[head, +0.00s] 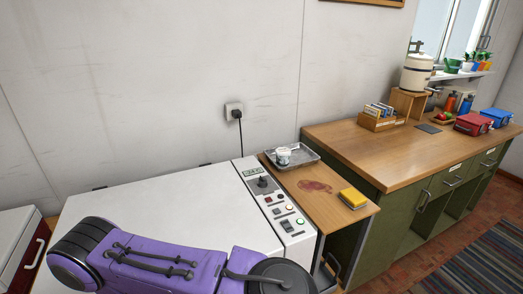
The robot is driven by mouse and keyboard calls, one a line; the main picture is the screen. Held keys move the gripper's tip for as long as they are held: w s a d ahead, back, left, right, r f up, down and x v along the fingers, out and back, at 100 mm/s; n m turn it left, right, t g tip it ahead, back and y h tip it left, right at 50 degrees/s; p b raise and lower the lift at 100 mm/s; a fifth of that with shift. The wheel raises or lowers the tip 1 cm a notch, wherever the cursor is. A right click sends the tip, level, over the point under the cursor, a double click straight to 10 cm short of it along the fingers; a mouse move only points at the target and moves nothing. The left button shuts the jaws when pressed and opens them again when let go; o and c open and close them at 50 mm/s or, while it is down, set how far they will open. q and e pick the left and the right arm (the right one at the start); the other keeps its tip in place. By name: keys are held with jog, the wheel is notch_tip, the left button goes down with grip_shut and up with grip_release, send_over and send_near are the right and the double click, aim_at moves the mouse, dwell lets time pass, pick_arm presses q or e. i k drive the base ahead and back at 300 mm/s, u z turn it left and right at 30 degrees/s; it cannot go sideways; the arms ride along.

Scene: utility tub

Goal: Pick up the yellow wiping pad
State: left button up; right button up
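The yellow wiping pad (353,197) lies flat on a small wooden side shelf (333,212), near its right front edge. It is a small block with a yellow top and a darker lower layer. A dark red stain (315,187) is on the same shelf, to the left of the pad and apart from it. Neither of my grippers shows in the head view, so I cannot see whether they are open or shut. Nothing touches the pad.
A metal tray (304,156) with a white cup (283,156) stands at the shelf's back. A white machine top (150,205) with a control panel (275,205) is left of the shelf. A green cabinet with a wooden top (385,160) stands right, holding boxes and a dispenser (416,75).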

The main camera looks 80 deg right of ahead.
aim_at(352, 198)
jog(key=u, duration=0.4)
jog(key=k, duration=1.5)
jog(key=z, duration=0.55)
